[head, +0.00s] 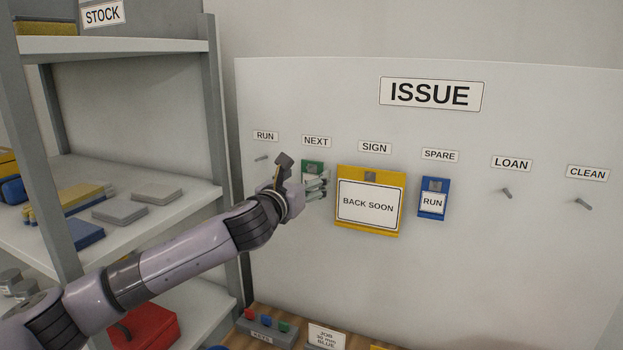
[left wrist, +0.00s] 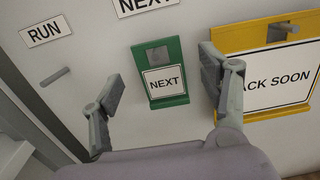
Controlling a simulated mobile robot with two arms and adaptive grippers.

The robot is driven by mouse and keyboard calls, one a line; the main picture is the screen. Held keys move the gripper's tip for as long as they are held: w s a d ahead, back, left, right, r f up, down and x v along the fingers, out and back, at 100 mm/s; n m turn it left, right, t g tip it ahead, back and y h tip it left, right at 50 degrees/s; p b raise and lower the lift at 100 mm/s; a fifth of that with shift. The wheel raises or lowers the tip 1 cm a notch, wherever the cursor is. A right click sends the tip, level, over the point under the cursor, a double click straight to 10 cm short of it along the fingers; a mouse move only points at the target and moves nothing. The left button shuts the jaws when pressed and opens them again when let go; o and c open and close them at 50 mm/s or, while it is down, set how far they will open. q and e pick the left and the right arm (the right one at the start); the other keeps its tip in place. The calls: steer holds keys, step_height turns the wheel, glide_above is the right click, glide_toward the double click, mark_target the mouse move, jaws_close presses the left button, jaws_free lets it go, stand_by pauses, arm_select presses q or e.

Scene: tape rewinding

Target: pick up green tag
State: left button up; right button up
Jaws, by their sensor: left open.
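The green tag (left wrist: 174,98) hangs on the white board under the NEXT label and carries a white NEXT card. In the head view the green tag (head: 312,168) is mostly hidden behind my left gripper (head: 316,187). In the left wrist view my left gripper (left wrist: 160,90) is open, with one finger on each side of the tag. The right finger is close to the tag's right edge and the left finger is farther off. Nothing is held. My right gripper is not in view.
A yellow BACK SOON sign (head: 369,202) hangs just right of the green tag. A blue RUN tag (head: 433,198) hangs beyond it. The RUN peg (head: 262,158) at left is empty, as are the LOAN peg (head: 506,193) and CLEAN peg (head: 583,204). A grey shelf (head: 150,185) stands at left.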

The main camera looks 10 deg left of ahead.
mark_target(310, 175)
arm_select(q)
steer(key=shift+w+d+p, duration=0.15)
steer(key=shift+w, duration=0.6)
steer(key=shift+w+d+p, duration=0.15)
steer(key=shift+w, duration=0.6)
steer(key=shift+s, duration=0.1)
steer(key=shift+c, duration=0.6)
steer(key=c, duration=0.8)
